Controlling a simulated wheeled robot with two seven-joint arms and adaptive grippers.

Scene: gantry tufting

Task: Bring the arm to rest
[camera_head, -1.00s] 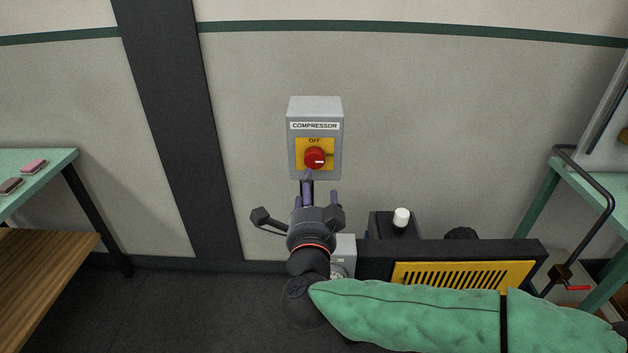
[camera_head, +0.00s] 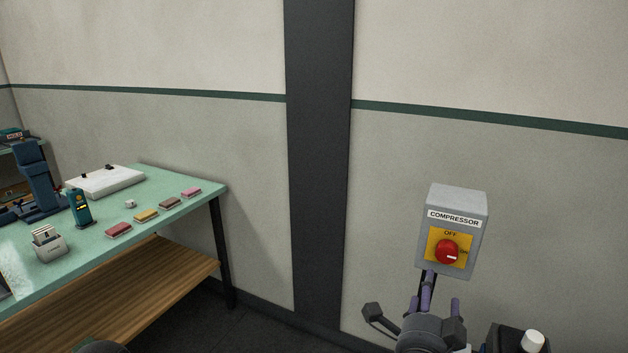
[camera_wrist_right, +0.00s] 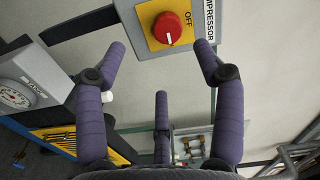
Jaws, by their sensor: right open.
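My right gripper (camera_head: 438,303) is at the lower right of the head view, just below the grey compressor switch box (camera_head: 453,208) on the wall. The box has a yellow plate and a red rotary knob (camera_head: 447,251), with OFF printed above the knob. In the right wrist view the purple fingers (camera_wrist_right: 163,75) are spread apart and empty. The red knob (camera_wrist_right: 167,27) is beyond the fingertips, and I see no contact. My right arm's sleeve is out of the head view now. My left gripper is not in view.
A green-topped table (camera_head: 180,187) at left holds several coloured blocks, a white board (camera_head: 105,181), a teal device (camera_head: 80,208) and a card holder (camera_head: 48,244). A dark post (camera_head: 319,150) runs up the wall. A gauge (camera_wrist_right: 15,96) shows in the wrist view.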

